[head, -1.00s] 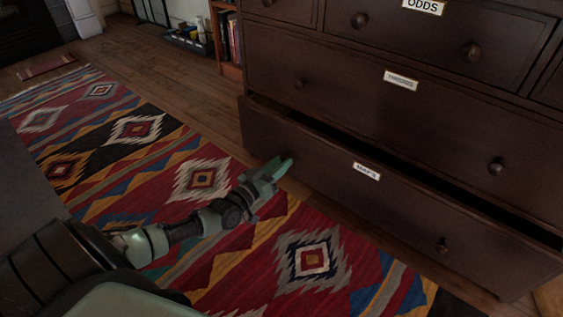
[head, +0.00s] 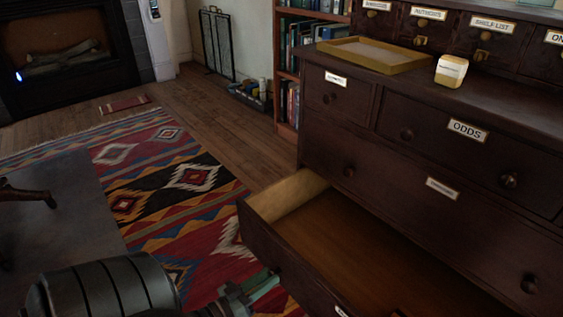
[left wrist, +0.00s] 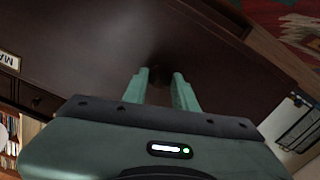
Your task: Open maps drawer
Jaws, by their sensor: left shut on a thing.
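The maps drawer (head: 262,242) is the bottom drawer of a dark wooden chest and stands well open. My left gripper (head: 262,287) is at the drawer's front, low in the head view. In the left wrist view the gripper (left wrist: 161,88) is shut around a dark round knob (left wrist: 160,75) on the drawer front. Part of the label, reading "MA" (left wrist: 9,60), shows at the left there. My right gripper is not in view.
The chest's upper drawers, one labelled ODDS (head: 467,131), are shut. A yellow tray (head: 375,54) and a small box (head: 451,71) stand on top. A patterned rug (head: 190,178) covers the floor before the drawer. A bookcase (head: 287,105) stands behind the chest.

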